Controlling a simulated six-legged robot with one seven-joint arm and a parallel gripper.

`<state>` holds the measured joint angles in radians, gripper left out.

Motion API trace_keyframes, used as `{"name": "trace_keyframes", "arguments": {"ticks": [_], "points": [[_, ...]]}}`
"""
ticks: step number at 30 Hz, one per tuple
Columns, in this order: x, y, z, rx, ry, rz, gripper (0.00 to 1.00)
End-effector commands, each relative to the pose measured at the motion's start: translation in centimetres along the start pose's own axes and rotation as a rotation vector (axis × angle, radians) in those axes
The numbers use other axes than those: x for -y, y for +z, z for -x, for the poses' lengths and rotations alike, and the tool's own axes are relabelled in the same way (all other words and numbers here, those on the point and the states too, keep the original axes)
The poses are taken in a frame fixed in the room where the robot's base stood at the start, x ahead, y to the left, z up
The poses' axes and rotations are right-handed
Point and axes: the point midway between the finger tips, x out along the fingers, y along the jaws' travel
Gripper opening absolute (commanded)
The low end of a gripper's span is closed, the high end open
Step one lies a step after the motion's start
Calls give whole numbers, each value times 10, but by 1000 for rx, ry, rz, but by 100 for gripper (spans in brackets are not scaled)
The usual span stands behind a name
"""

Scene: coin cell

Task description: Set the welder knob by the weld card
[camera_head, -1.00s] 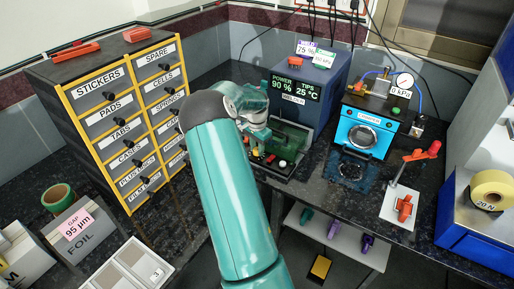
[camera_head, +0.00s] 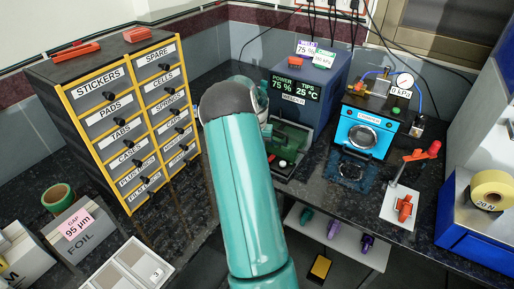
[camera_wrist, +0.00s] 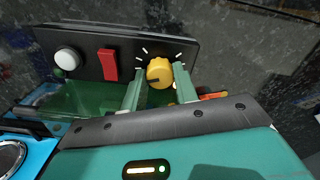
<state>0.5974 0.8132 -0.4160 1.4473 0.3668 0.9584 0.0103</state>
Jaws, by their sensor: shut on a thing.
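The welder (camera_head: 312,85) stands at the back of the bench as a dark blue box. Its display (camera_head: 296,87) reads power 75 % and tips 25 °C. The weld card (camera_head: 306,48) on top is a pale tag that reads 75 %. The yellow welder knob (camera_wrist: 159,72) shows in the wrist view on a black panel, with white tick marks around it. My gripper (camera_wrist: 158,78) is shut on the knob, one finger at each side. In the head view my teal arm hides the knob and the gripper.
A red rocker switch (camera_wrist: 109,64) and a white round button (camera_wrist: 67,59) sit left of the knob. A labelled drawer cabinet (camera_head: 120,115) stands left of my arm. The crimper machine (camera_head: 365,130) with its gauge stands to the right.

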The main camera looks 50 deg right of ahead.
Motion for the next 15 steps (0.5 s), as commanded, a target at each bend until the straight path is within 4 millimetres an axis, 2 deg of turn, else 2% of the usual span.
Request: {"name": "trace_keyframes", "arguments": {"ticks": [13,14,15], "points": [[0,0,0,0,-1,14,6],[0,0,0,0,-1,13,33],[0,0,0,0,-1,13,41]]}}
